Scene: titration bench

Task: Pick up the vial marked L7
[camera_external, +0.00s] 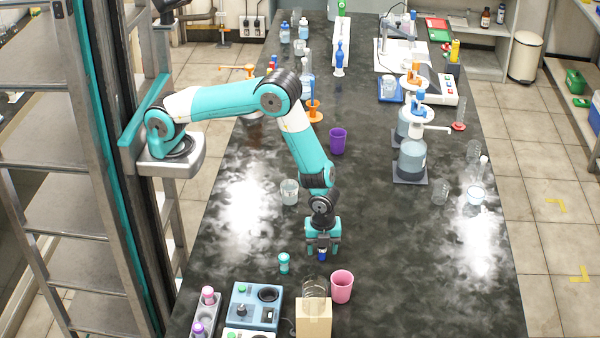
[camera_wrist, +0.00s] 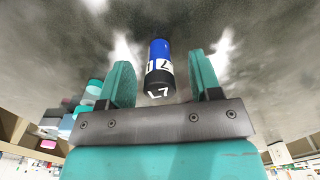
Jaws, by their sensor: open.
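The vial marked L7 (camera_wrist: 159,72) has a blue body, a white label band and a dark end with "L7" on it. In the wrist view it lies between the two fingers of my gripper (camera_wrist: 163,85), with a gap on each side. My gripper (camera_external: 322,250) is open and points down over the dark bench in the external view. There only a small blue part of the vial (camera_external: 322,256) shows below the fingers; the rest is hidden. I cannot tell whether the vial touches the gripper.
A teal-capped vial (camera_external: 284,263) stands left of my gripper, and a pink cup (camera_external: 341,287) stands in front at right. A cardboard box (camera_external: 313,318) with glassware and a blue device (camera_external: 257,305) are at the front. A glass beaker (camera_external: 289,191) is behind. The bench right of the gripper is clear.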

